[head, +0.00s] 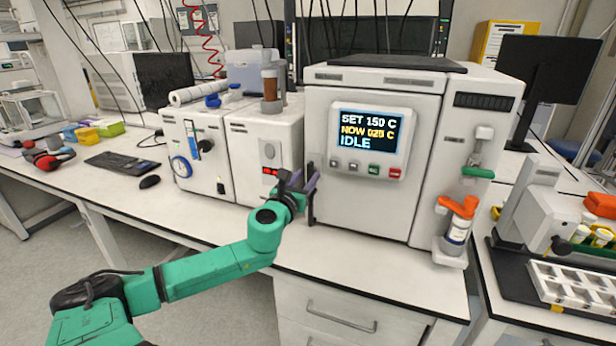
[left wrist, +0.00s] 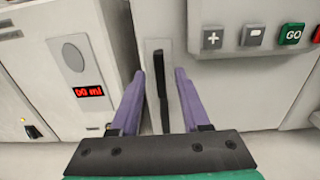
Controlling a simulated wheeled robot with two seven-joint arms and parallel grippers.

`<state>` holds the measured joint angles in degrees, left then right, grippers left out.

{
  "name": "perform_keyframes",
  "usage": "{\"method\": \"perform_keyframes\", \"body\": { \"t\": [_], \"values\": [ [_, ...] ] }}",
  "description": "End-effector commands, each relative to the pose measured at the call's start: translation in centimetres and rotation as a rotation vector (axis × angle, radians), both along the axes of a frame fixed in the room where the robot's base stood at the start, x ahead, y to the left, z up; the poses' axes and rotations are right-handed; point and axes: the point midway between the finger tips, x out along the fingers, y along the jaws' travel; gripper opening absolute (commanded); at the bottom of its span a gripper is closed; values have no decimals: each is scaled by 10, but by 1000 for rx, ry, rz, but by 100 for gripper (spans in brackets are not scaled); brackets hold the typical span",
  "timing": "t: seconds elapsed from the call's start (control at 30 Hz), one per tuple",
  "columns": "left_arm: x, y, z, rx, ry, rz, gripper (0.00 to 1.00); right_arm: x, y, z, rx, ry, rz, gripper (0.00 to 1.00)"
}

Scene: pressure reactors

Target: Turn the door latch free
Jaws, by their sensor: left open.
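The door latch (head: 311,207) is a dark upright bar at the left edge of the white reactor's door (head: 362,214). My left gripper (head: 298,182) is at the latch, with its purple fingers pointing at the door. In the left wrist view the black latch bar (left wrist: 160,88) stands upright between the two spread fingers of my left gripper (left wrist: 161,76). A gap shows on each side of the bar, so the fingers look apart from it. The gripper is open. In the head view the fingers partly hide the latch. My right gripper is not in view.
The reactor's display (head: 366,132) reads SET 150 C, NOW 025 C and IDLE, with buttons below it. A white unit (head: 262,150) with a red readout stands close on the left. A bottle with an orange clamp (head: 457,222) is at the right. The counter front is clear.

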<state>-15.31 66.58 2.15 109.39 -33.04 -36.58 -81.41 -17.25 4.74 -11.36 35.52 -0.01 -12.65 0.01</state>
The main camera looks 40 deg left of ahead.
Motion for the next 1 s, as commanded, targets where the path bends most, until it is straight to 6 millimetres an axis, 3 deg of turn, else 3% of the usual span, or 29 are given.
{"method": "perform_keyframes", "body": {
  "t": [0.2, 0.47, 0.53, 0.6, 1.0],
  "values": [
    [16, 5, 2, 0, -2, 0, 46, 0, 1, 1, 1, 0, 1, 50],
    [17, 5, 1, -1, 0, -1, 46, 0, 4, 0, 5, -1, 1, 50],
    [17, 5, 1, -1, 0, -1, 27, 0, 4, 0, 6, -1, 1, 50],
    [17, 5, 1, -1, 0, -1, 0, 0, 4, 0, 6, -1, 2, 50],
    [17, 5, 1, -25, -9, -1, 0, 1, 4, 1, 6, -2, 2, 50]
  ]
}}
